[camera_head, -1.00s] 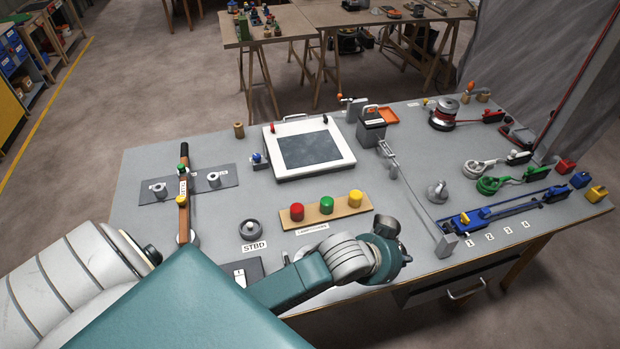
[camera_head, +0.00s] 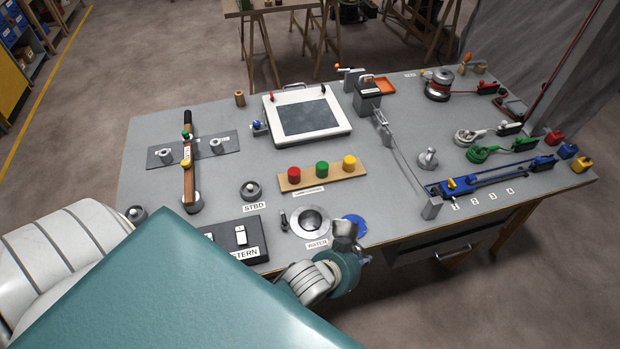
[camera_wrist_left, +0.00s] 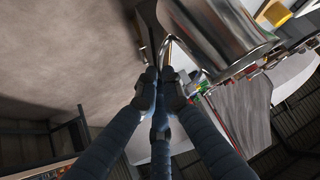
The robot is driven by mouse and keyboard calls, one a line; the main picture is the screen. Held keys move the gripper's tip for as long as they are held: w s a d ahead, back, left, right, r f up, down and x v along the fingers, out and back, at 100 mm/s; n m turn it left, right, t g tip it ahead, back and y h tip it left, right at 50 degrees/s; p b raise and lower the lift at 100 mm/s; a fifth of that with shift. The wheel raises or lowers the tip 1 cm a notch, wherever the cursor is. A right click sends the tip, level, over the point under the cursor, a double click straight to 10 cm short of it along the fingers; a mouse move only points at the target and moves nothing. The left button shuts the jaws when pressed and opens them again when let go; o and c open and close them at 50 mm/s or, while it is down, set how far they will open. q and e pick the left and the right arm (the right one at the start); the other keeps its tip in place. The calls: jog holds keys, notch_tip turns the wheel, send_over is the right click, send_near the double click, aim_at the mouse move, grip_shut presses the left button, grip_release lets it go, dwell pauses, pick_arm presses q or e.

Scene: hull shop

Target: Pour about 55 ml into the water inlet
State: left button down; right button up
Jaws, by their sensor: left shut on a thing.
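The water inlet (camera_head: 309,222) is a pale metal ring with a dark middle, set in the near edge of the bench behind a WATER label (camera_head: 317,245). A blue disc (camera_head: 355,226) lies just right of it. My left gripper (camera_wrist_left: 165,82) is shut on the curved handle of a shiny metal jug (camera_wrist_left: 222,35) in the left wrist view. In the head view my left wrist is close in front of the inlet, with a grey piece at its end; I cannot tell if that is gripper or jug. The jug's contents and tilt cannot be told. My right gripper is not in view.
A black STERN switch panel (camera_head: 238,238) sits left of the inlet. A wooden strip with red, green and yellow buttons (camera_head: 322,174) lies behind. A grey post (camera_head: 432,208) with a rod stands to the right.

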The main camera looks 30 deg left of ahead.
aim_at(335, 225)
pick_arm(q)
jog(key=shift+w+a+r, duration=0.1)
jog(key=shift+a, duration=0.05)
jog(key=a+r+n+h+b, duration=0.1)
jog(key=a+h+b, duration=0.1)
jog(key=w+a+r+n+h+b, duration=0.1)
jog(key=a+r, duration=0.1)
jog(key=shift+w+a+r+g+h+b, duration=0.1)
jog(key=shift+a+r+g+h+b, duration=0.2)
jog(key=shift+g+h+b, duration=0.1)
jog(key=a+n+h+b, duration=0.1)
jog(key=b, duration=0.2)
jog(key=w+a+n+h+b, duration=0.1)
jog(key=a+b, duration=0.1)
jog(key=b, duration=0.1)
jog(key=a+n+h+b, duration=0.1)
jog(key=h+b, duration=0.1)
jog(key=b, duration=0.1)
jog(key=shift+w+a+r+b, duration=0.2)
jog(key=shift+a+r+b, duration=0.05)
jog(key=shift+a+b, duration=0.1)
jog(key=shift+a+r+h, duration=0.1)
jog(key=shift+a+h, duration=0.1)
jog(key=shift+h, duration=0.1)
jog(key=shift+w+a+n+h+b, duration=0.2)
jog(key=shift+a+n+h+b, duration=0.3)
jog(key=shift+b, duration=0.35)
jog(key=shift+w+a+n+h+b, duration=0.15)
jog(key=shift+a+n+h+b, duration=0.25)
jog(key=shift+a+h+b, duration=0.3)
